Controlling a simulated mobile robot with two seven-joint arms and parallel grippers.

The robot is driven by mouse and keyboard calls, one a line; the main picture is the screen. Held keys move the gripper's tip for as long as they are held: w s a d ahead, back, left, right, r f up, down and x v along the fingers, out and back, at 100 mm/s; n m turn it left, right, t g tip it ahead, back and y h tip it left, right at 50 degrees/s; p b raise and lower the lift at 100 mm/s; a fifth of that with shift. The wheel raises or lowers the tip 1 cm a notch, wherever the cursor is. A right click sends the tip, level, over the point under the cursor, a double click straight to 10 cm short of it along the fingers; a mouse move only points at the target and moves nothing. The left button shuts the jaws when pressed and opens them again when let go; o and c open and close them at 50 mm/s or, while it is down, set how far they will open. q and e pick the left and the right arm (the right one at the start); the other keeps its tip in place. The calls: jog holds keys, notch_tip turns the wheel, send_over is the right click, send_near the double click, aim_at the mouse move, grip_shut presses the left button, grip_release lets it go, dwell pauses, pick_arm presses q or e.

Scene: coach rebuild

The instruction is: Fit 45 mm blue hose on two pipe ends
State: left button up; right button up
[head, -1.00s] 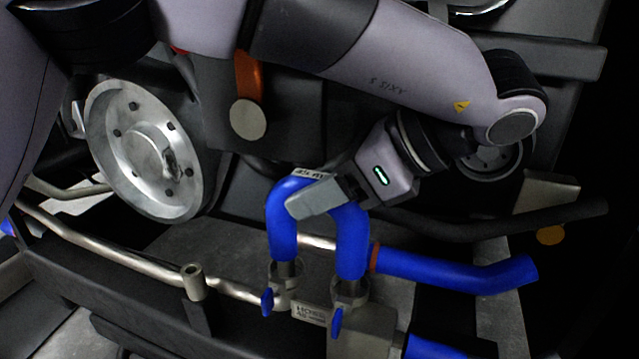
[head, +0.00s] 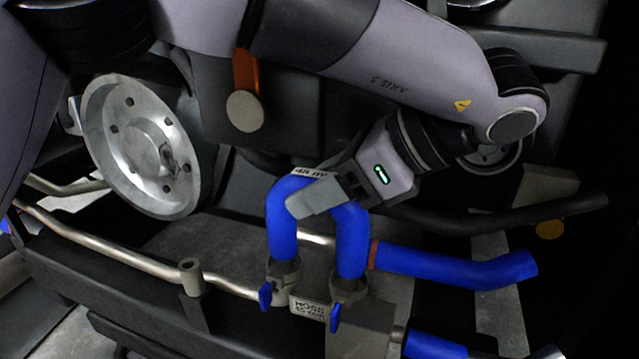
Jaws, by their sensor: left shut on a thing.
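A blue U-shaped hose (head: 283,232) stands upright with its bend at the top, near the middle of the head view. My left gripper (head: 322,196) is shut on the bend, its grey finger lying across the front. A pale printed label shows at the top of the bend. The two lower ends of the hose meet grey clamps with blue tabs, the left clamp (head: 280,281) and the right clamp (head: 347,291). A plate marked HOSE (head: 309,307) lies between them. The pipe ends are hidden at the clamps, so I cannot tell how far the hose covers them. My right gripper is not seen.
A metal pulley wheel (head: 143,147) stands at left. A metal pipe (head: 128,257) runs along the front. Another blue hose (head: 455,268) extends right, with one more (head: 433,346) at the bottom. An orange lever (head: 246,80) hangs behind. A dark bar (head: 500,220) crosses at right.

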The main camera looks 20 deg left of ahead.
pick_arm(q)
jog(key=shift+f, duration=0.25)
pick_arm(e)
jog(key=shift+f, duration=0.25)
pick_arm(q)
jog(key=shift+f+b, duration=0.65)
jog(key=shift+b, duration=0.05)
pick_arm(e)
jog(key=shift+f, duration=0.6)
pick_arm(q)
jog(key=shift+f+b, duration=0.3)
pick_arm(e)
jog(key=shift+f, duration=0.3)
pick_arm(q)
jog(key=shift+f+b, duration=0.35)
jog(key=shift+f, duration=0.05)
